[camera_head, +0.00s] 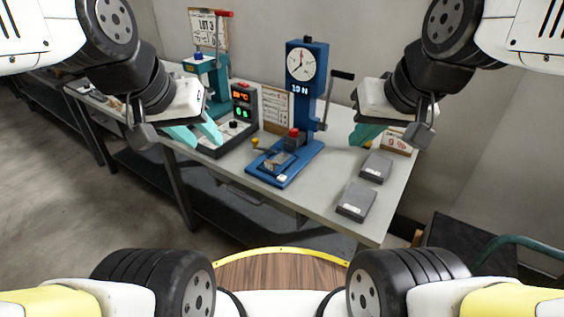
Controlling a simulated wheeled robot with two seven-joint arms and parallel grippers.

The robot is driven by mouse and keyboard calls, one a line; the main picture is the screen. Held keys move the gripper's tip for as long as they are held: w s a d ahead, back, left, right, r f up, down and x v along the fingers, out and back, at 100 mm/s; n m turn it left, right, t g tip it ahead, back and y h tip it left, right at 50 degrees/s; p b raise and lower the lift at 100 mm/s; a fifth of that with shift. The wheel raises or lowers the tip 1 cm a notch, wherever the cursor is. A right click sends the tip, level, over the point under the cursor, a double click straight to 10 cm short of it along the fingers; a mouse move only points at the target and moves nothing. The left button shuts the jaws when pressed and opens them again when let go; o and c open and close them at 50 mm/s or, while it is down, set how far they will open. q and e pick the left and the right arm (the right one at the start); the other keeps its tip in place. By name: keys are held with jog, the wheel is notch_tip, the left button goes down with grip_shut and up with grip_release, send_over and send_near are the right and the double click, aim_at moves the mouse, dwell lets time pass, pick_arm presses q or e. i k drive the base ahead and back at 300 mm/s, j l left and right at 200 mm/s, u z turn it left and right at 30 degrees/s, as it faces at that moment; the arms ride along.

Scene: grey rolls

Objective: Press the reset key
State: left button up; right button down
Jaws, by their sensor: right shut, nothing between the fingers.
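A blue press-like gauge stand (307,90) stands upright on the bench, with a round white dial, a small lit display under it and a black crank on its right. A small white key (282,178) sits at the front of its base. A red knob (294,133) is above the base. I cannot read which key is marked reset. My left gripper (208,143) is left of the stand, over the controller box, with its teal fingers apart and nothing seen between them. My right gripper (358,144) is right of the stand, shut and empty, apart from it.
A dark controller box (243,108) with red and green displays stands beside a teal press (205,75). Two grey flat blocks (356,201) lie at the bench's right end, near a small sign (397,140).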

aim_at(282, 178)
jog(key=k+j, duration=0.2)
jog(key=j, duration=0.15)
jog(key=k+j, duration=0.2)
jog(key=j, duration=0.2)
jog(key=k+j, duration=0.15)
jog(key=j, duration=0.2)
